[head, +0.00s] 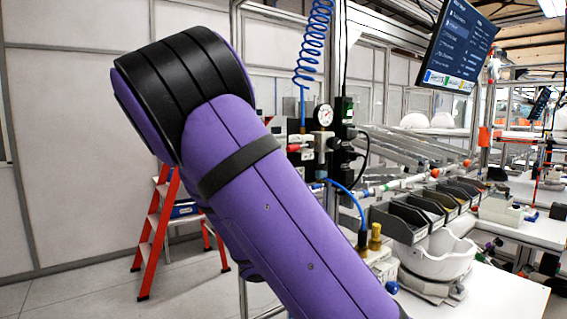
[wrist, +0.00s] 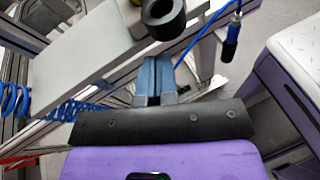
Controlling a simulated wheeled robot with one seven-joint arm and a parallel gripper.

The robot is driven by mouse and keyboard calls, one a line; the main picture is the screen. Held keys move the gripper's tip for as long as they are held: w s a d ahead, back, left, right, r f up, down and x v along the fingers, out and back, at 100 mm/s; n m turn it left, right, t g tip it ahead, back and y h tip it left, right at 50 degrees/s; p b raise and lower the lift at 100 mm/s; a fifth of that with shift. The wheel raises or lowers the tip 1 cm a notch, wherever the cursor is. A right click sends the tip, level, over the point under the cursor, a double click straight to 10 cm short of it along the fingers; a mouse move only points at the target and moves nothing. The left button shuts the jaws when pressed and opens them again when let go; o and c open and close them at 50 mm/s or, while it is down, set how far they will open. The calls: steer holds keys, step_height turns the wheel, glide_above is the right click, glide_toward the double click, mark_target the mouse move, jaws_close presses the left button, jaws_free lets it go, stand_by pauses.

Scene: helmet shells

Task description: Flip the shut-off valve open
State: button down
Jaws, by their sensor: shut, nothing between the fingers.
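The air panel with a round pressure gauge (head: 323,114) stands just right of my arm in the head view. A small red part (head: 293,148), which may be the shut-off valve's handle, sits on its left side; I cannot tell its position. In the wrist view my gripper (wrist: 155,66) has its two blue fingers together, with nothing held. A dark round fitting with a hole (wrist: 163,17) is just beyond the fingertips, apart from them as far as I can tell. My gripper is hidden in the head view.
A blue coiled hose (head: 313,42) hangs above the panel and also shows in the wrist view (wrist: 22,100). A grey flat bar (wrist: 90,62) lies left of my fingers. Dark parts bins (head: 412,216) and a white helmet shell (head: 440,258) are at right. A red stepladder (head: 158,222) stands left.

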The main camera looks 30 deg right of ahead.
steer(key=w+a+r+n+t+h, duration=0.2)
steer(key=w+r+n+t+h, duration=0.1)
steer(key=w+r+n+h, duration=0.25)
steer(key=n+t+h, duration=0.5)
steer(key=t+h, duration=0.1)
glide_toward(299, 147)
steer(key=d+f, duration=0.2)
steer(key=d, duration=0.1)
steer(key=shift+w+d+r, duration=0.15)
steer(key=shift+w+r, duration=0.1)
steer(key=shift+r, duration=0.55)
steer(key=shift+w+d+r, duration=0.15)
steer(key=shift+w+r, duration=0.15)
steer(key=shift+r, duration=0.45)
steer(key=shift+w+d+r, duration=0.15)
steer(key=shift+w+r, duration=0.1)
steer(key=shift+r, duration=0.55)
steer(key=shift+w+a+r, duration=0.1)
steer(key=shift+a+r, duration=0.1)
steer(key=shift+r, duration=0.8)
